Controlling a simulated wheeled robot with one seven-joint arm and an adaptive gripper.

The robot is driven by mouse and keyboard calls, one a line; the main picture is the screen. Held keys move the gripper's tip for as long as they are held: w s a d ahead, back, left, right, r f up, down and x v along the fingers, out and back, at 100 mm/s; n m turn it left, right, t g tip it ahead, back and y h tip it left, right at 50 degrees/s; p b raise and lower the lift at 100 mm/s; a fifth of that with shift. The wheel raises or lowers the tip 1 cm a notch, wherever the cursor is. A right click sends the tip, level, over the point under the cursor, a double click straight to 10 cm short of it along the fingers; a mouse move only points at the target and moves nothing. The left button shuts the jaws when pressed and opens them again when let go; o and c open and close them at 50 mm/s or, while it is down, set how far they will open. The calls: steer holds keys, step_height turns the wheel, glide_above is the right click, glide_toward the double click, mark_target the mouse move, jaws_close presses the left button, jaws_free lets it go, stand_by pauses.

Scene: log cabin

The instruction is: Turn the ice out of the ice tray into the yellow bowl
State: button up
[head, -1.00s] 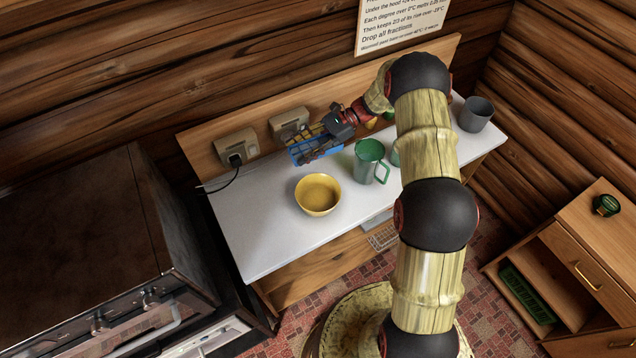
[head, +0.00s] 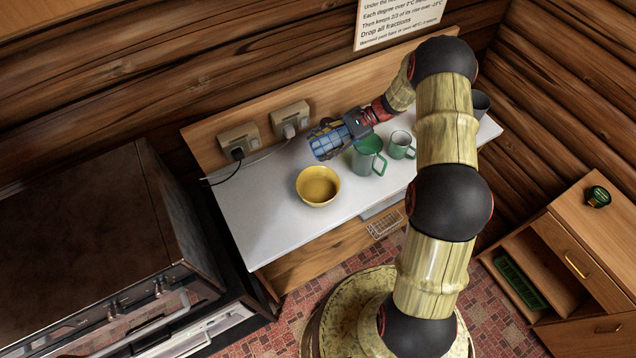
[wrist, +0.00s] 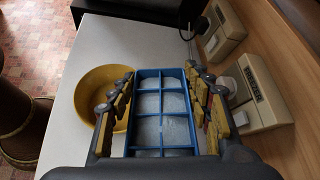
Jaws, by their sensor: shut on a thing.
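The blue ice tray (wrist: 162,112) fills the middle of the wrist view, with whitish ice in its compartments. My gripper (head: 337,138) is shut on the tray, its fingers along the tray's two long sides. In the head view the tray (head: 325,143) is held above the white counter, behind the yellow bowl, and looks tilted. The yellow bowl (head: 318,186) stands upright on the counter. In the wrist view the bowl (wrist: 88,92) lies left of the tray, partly hidden by a finger.
A green jug (head: 367,157) stands right of the bowl, with a smaller green-and-grey mug (head: 401,146) beside it. A dark cup (head: 480,104) is partly behind my arm. The counter's front left is clear.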

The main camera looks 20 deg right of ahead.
steer(key=shift+s+a+r+n+t+h, duration=0.1)
steer(key=shift+s+a+n+t+h, duration=0.1)
steer(key=shift+s+n+t, duration=0.25)
steer(key=shift+s+a+r+n+t+h, duration=0.15)
steer(key=shift+s+a+t+h, duration=0.1)
steer(key=shift+s, duration=0.4)
steer(key=shift+s+f+b, duration=0.3)
steer(key=shift+b, duration=0.15)
steer(key=f+n+t+b, duration=0.1)
steer(key=b, duration=0.2)
steer(key=s+f+n+t+h+b, duration=0.1)
steer(key=f+b, duration=0.1)
steer(key=b, duration=0.1)
steer(key=s+a+f+n+t+b, duration=0.1)
steer(key=f+t+b, duration=0.1)
steer(key=b, duration=0.2)
steer(key=shift+s+h, duration=0.1)
steer(key=shift+h, duration=0.15)
steer(key=shift+s+f+n+t+b, duration=0.15)
steer(key=shift+n+t+b, duration=0.15)
steer(key=shift+b, duration=0.5)
steer(key=b, duration=0.3)
steer(key=shift+s+a+f+n+t, duration=0.1)
steer(key=shift+f+n+t, duration=0.2)
steer(key=shift+f+t, duration=0.1)
